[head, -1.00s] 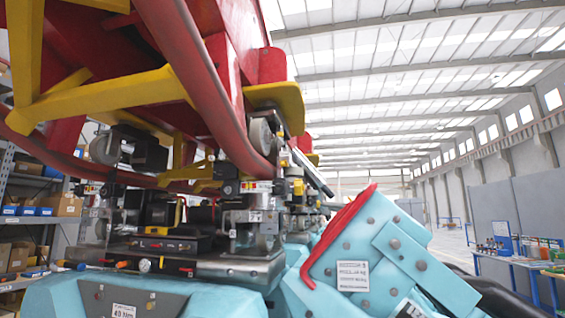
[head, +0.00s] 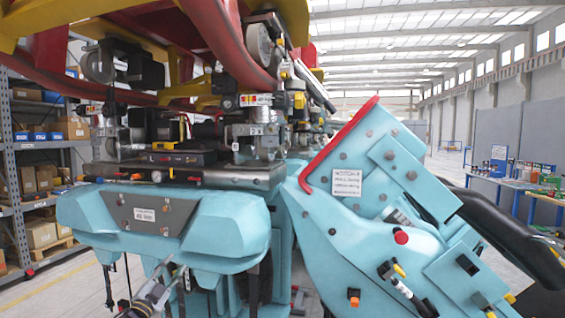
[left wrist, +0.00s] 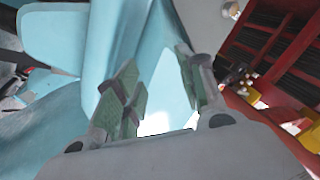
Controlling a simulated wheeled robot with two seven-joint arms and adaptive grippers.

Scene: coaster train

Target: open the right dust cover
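No part in view is clearly marked as the right dust cover, so I cannot tell which it is. At the right of the head view a teal panel (head: 375,205) with a label and bolts stands tilted, with a red strip (head: 342,140) along its upper left edge. My left gripper (head: 152,293) is low in the head view, below the teal front housing (head: 165,220) and left of the tilted panel. In the left wrist view the green-padded fingers of this gripper (left wrist: 157,65) stand apart with nothing between them; teal surfaces (left wrist: 65,45) lie beyond. My right gripper is not in view.
Wheel assemblies (head: 258,45) and a red rail (head: 232,45) overhang the front housing. A black curved tube (head: 510,235) runs at the right. Shelves with boxes (head: 42,180) stand left; a blue bench (head: 520,185) stands far right. Bare floor shows at lower left.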

